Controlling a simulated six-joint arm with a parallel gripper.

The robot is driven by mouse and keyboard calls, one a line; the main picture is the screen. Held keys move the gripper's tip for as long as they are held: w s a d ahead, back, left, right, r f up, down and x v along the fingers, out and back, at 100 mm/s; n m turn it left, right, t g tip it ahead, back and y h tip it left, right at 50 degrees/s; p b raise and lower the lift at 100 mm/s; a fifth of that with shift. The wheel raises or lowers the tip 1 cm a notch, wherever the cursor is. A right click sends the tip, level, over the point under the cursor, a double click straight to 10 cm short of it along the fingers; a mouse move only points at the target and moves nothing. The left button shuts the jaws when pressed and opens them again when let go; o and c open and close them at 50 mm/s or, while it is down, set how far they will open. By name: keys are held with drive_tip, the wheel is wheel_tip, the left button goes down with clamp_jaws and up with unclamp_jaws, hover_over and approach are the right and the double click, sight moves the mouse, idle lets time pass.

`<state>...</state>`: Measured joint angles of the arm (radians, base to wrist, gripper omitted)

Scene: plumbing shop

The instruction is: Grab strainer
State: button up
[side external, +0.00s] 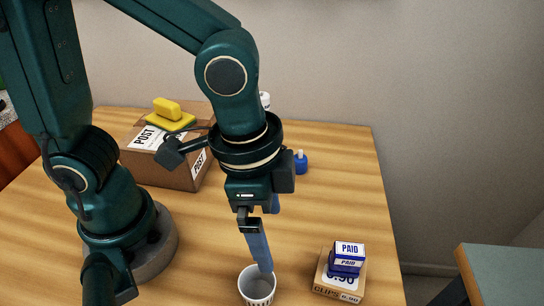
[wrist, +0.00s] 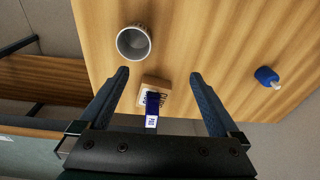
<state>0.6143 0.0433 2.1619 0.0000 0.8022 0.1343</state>
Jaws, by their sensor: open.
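A light grey, round, open-topped cup-like vessel (side external: 257,287), probably the strainer, stands on the wooden table at the bottom of the side view. In the wrist view my gripper (wrist: 158,75) is open with nothing held. One finger is mostly hidden in the side view.
A PAID stamp box (side external: 347,257) sits on a CLIPS carton (side external: 338,285) right of the vessel. A cardboard POST box (side external: 170,170) carries a yellow sponge-like block (side external: 167,108). A blue bottle (side external: 300,162) stands behind my arm. The table's right middle is clear.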

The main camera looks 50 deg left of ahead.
sight(258, 293)
drive_tip(key=s+d+f+m, duration=0.1)
drive_tip(key=s+d+f+m+g+y, duration=0.1)
drive_tip(key=s+f, duration=0.1)
drive_tip(key=shift+s+d+f, duration=0.1)
drive_tip(key=shift+s+f, duration=0.1)
drive_tip(key=shift+s, duration=0.1)
drive_tip(key=shift+f, duration=2.5)
drive_tip(key=c, duration=1.4)
